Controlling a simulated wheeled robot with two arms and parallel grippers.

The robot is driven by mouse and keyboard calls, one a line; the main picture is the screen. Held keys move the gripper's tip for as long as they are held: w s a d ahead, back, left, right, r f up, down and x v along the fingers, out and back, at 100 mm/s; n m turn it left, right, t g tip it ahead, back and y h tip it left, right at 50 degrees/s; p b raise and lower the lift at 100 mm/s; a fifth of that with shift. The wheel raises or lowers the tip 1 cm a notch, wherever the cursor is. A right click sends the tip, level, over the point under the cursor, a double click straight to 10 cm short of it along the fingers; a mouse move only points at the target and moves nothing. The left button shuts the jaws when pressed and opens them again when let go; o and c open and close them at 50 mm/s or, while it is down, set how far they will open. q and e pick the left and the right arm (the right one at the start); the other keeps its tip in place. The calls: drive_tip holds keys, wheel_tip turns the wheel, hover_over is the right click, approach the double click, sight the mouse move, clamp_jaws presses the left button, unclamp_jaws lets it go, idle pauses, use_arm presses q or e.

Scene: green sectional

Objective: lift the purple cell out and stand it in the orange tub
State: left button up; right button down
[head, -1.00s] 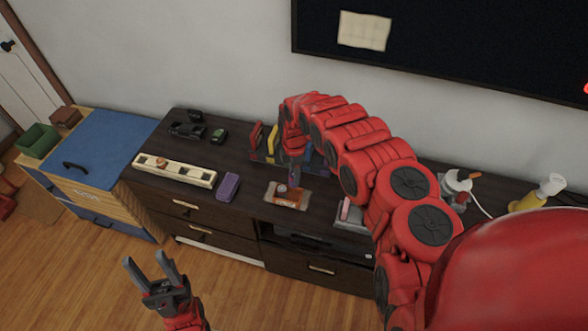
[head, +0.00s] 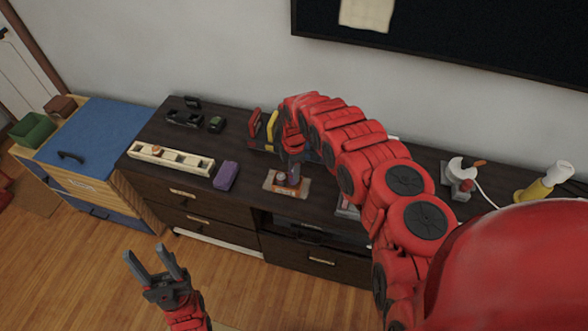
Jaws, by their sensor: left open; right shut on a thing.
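The small orange tub (head: 287,194) sits on a tan mat (head: 304,188) near the front edge of the dark cabinet. My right gripper (head: 292,167) reaches down over the tub and is shut on the purple cell (head: 293,177), which is upright and mostly hidden by the jaws. The cell's lower end is at the tub; I cannot tell whether it touches the bottom. A small greyish round thing (head: 281,179) shows beside it at the tub. My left gripper (head: 152,264) is open and empty, over the floor in front of the cabinet.
A cream slotted holder (head: 171,158) and a purple block (head: 226,175) lie left of the tub. Red and yellow upright pieces (head: 264,128) stand behind, partly hidden by my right arm.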

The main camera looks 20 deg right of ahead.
drive_tip(key=shift+f+b, duration=1.3)
drive_tip(key=shift+f, duration=0.6)
drive_tip(key=shift+c, duration=2)
unclamp_jaws()
wheel_tip(320, 180, up, 9)
drive_tip(key=shift+d+r+b, duration=0.1)
drive_tip(key=shift+b, duration=0.8)
wheel_tip(320, 180, up, 8)
drive_tip(key=p, duration=0.4)
drive_tip(key=shift+r, duration=0.1)
